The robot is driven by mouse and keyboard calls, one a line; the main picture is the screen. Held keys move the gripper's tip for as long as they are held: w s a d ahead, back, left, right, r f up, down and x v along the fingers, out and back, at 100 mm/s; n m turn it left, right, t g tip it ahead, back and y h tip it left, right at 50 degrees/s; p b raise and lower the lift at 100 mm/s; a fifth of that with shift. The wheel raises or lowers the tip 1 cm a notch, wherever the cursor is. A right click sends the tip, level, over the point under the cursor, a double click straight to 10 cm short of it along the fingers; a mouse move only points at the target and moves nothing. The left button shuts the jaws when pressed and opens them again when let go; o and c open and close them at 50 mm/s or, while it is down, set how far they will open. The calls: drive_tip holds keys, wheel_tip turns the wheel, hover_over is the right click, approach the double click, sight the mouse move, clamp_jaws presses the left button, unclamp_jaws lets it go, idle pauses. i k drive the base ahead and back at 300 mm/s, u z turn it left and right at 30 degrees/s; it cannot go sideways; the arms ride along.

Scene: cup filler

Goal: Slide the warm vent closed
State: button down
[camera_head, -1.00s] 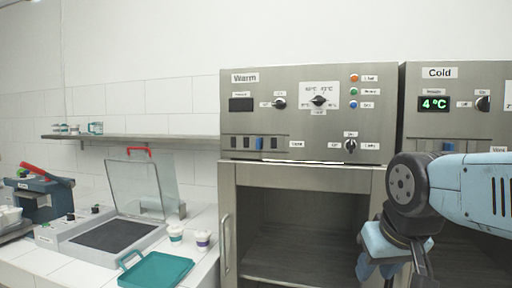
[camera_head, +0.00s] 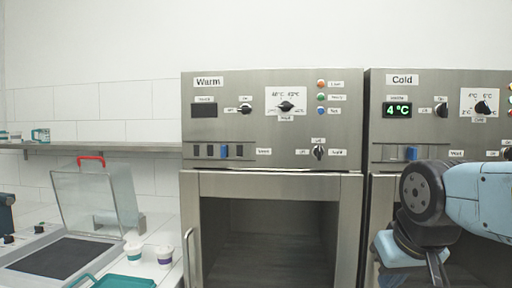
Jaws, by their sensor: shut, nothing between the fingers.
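The warm vent (camera_head: 217,152) is a strip of slots low on the left of the steel Warm panel (camera_head: 260,84).
The Cold panel (camera_head: 439,94) has its own blue vent slider (camera_head: 411,153). Knobs and coloured buttons stick out of the Warm panel.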

sight(223, 152)
drive_tip(key=z, duration=0.75)
drive_tip(key=k, duration=1)
drive_tip(key=u, duration=1.05)
drive_tip(key=i, duration=1)
drive_tip(key=u, duration=0.05)
